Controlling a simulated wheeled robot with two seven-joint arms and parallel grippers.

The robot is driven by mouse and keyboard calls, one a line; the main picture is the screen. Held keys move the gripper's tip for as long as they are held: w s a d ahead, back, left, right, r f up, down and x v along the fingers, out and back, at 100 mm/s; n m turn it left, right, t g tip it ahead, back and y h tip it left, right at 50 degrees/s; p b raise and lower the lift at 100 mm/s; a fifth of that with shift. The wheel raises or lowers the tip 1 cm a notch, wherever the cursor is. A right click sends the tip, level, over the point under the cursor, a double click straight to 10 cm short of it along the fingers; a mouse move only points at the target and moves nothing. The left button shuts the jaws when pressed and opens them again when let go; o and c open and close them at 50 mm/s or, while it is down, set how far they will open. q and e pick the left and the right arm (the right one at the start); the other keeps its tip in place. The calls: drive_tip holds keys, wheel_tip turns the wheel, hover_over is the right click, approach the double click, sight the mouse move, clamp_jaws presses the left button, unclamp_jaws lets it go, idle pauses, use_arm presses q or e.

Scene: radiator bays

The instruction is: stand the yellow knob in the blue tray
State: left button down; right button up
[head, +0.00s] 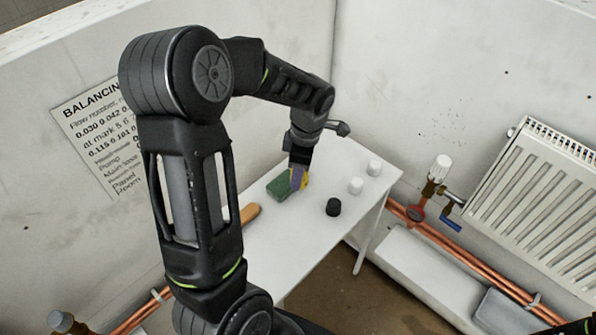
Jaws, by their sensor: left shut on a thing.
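My left gripper (298,178) reaches down over the white table (285,245), near its far end. It is shut on the yellow knob (306,181), of which only a small yellow part shows beside the fingers. A purple-blue patch shows at the fingers; I cannot tell whether it is part of the gripper. A green block (279,187) lies just left of the gripper. I see no clearly blue tray; a flat grey-blue piece (500,309) sits low at the right, and I cannot tell whether it is the tray.
Two white knobs (374,167) (356,186) and a black knob (333,207) stand on the table right of the gripper. An orange-brown piece (250,212) lies left. A radiator (540,200), its valve (438,172) and copper pipes (440,236) are along the right wall.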

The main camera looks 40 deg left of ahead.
use_arm(q)
drive_tip(key=shift+m, duration=0.3)
idle(0.4)
drive_tip(key=m, duration=0.3)
drive_tip(key=shift+r, duration=0.1)
drive_tip(key=shift+w+d+r+m+t, duration=0.1)
drive_tip(key=shift+w+m+t, duration=0.2)
drive_tip(key=shift+m, duration=0.8)
drive_tip(key=w+d+r+m+b, duration=0.1)
drive_tip(key=w+d+m, duration=0.3)
drive_tip(key=d+m, duration=0.4)
drive_tip(key=w+d+r+m+t+h+b, duration=0.1)
drive_tip(key=w+d+m, duration=0.4)
drive_tip(key=d+m, duration=0.3)
drive_tip(key=shift+w+d+r+m, duration=0.2)
drive_tip(key=shift+r+m, duration=0.2)
drive_tip(key=shift+m, duration=0.6)
